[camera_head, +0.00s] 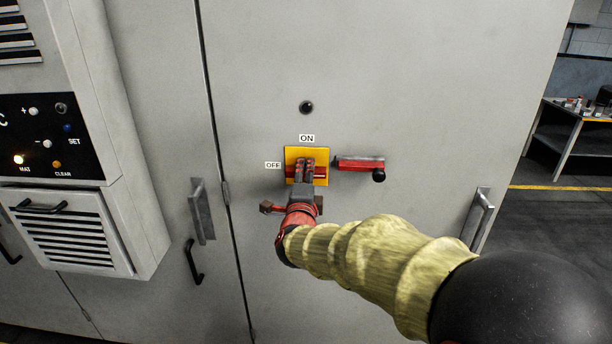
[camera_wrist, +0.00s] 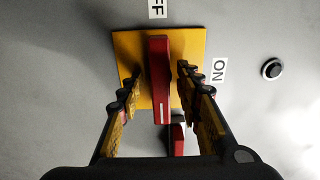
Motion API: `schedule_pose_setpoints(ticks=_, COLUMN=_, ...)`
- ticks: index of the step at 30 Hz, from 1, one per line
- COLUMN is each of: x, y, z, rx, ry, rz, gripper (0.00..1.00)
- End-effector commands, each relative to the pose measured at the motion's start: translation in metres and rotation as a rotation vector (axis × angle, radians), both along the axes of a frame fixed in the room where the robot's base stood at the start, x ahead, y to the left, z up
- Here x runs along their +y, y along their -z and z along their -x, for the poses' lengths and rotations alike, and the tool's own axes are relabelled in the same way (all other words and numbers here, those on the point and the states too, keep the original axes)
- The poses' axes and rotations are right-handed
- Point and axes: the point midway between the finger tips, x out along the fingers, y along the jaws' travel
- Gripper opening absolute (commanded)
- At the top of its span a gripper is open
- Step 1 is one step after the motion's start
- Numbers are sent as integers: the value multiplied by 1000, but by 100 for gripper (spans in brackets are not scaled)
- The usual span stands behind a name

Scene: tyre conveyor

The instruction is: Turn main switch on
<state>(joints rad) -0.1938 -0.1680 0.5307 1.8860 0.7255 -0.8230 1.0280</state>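The main switch has a yellow square plate (camera_head: 292,153) on the grey cabinet door, with a red handle (camera_head: 320,172). The ON label (camera_head: 307,138) is above it and the OFF label (camera_head: 273,165) is to its left. The handle lies horizontally, in line with OFF. In the wrist view the red handle (camera_wrist: 160,70) stands between the two fingers of my gripper (camera_wrist: 157,85). Visible gaps separate it from both fingers, so my gripper is open around it. In the head view my gripper (camera_head: 305,170) covers the middle of the handle.
A red lever with a black knob (camera_head: 360,164) is right of the switch. A round black button (camera_head: 306,107) is above. Door handles (camera_head: 202,211) (camera_head: 479,216) stick out on both sides. A control panel (camera_head: 45,137) is at left, a workbench (camera_head: 575,118) far right.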

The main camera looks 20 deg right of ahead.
Motion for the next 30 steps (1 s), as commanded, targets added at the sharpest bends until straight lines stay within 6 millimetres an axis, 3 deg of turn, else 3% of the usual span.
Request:
schedule_pose_setpoints(ticks=11, x=-2, y=0, z=-7, rx=1, ry=0, rz=0, gripper=35)
schedule_pose_setpoints(ticks=30, x=-2, y=0, z=-6, rx=1, ry=0, rz=0, gripper=0)
